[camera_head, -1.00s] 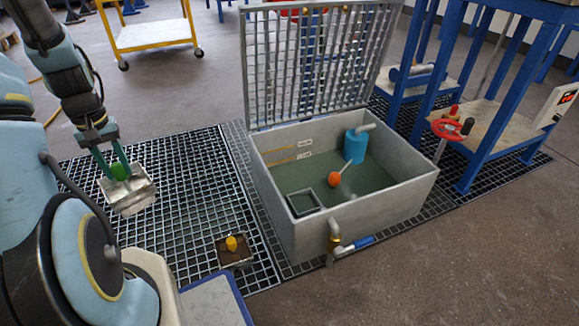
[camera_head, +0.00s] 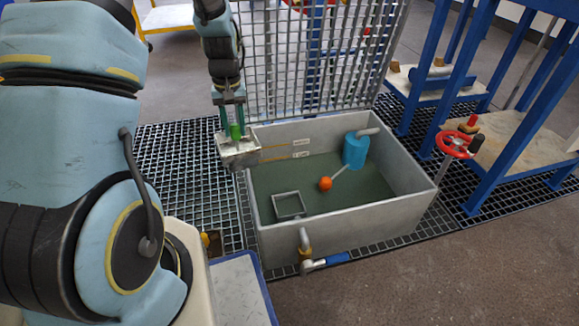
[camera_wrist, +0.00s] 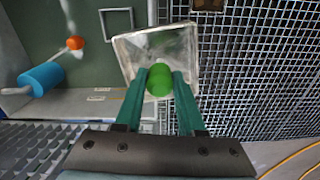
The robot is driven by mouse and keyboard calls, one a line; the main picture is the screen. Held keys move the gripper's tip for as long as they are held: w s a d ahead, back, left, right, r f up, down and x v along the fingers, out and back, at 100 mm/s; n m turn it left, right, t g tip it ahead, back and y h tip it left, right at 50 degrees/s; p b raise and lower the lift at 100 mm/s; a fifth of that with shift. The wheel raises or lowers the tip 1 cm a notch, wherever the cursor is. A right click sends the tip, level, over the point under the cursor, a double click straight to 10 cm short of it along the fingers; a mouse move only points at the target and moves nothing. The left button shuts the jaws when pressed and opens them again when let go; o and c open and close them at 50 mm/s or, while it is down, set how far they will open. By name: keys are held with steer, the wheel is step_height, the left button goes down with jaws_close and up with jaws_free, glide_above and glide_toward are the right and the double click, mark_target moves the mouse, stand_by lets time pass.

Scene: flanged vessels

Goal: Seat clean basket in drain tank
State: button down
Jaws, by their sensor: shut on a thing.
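My gripper (camera_head: 232,122) is shut on the green knob of the clean basket (camera_head: 238,155), a light metal box. It holds the basket in the air at the left wall of the drain tank (camera_head: 345,237). In the wrist view the green knob (camera_wrist: 159,80) sits between my fingers, and the basket (camera_wrist: 183,42) overlaps the tank's edge. The tank is an open grey box with dark green liquid. A square frame (camera_head: 289,206) stands inside its near left corner, apart from the basket. The basket's inside is hidden in the head view.
A raised grating lid (camera_head: 320,60) stands at the tank's back. An orange float (camera_head: 325,183) and blue cylinder (camera_head: 356,149) are inside. A second basket with a yellow knob (camera_head: 211,243) is partly hidden by my arm. A red valve wheel (camera_head: 457,145) is to the right.

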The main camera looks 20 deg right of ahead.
steer(key=s+d+f+m+b, duration=0.1)
steer(key=s+d+f, duration=0.15)
steer(key=d, duration=0.75)
steer(key=s+d+f+b, duration=0.2)
steer(key=d+f+b, duration=0.1)
steer(key=f+b, duration=0.6)
step_height(320, 180, down, 4)
steer(key=shift+s+d+m, duration=0.15)
steer(key=shift+d+m, duration=0.15)
steer(key=shift+d, duration=0.1)
steer(key=shift+r+p, duration=0.1)
steer(key=shift+p, duration=0.4)
steer(key=shift+f+b, duration=0.95)
steer(key=shift+f, duration=1.65)
steer(key=shift+p, duration=0.75)
steer(key=shift+f, duration=0.25)
steer(key=shift+f+b, duration=0.4)
steer(key=shift+f, duration=0.3)
